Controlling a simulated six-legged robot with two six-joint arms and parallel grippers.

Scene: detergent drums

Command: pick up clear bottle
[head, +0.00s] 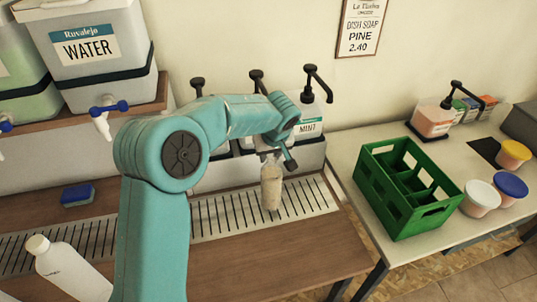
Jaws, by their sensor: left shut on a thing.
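The clear bottle (271,186) is upright over the metal drip grate, with pale contents visible through its wall. My left gripper (273,158) is at the bottle's neck and shut on it. I cannot tell whether the bottle's base touches the grate. My right gripper is not in view.
Pump dispensers (310,113) stand close behind the bottle. A white bottle (68,270) and a blue sponge (77,195) are at left. A water drum (98,60) is on the upper left shelf. A green crate (408,190) and lidded tubs (480,197) are on the right table.

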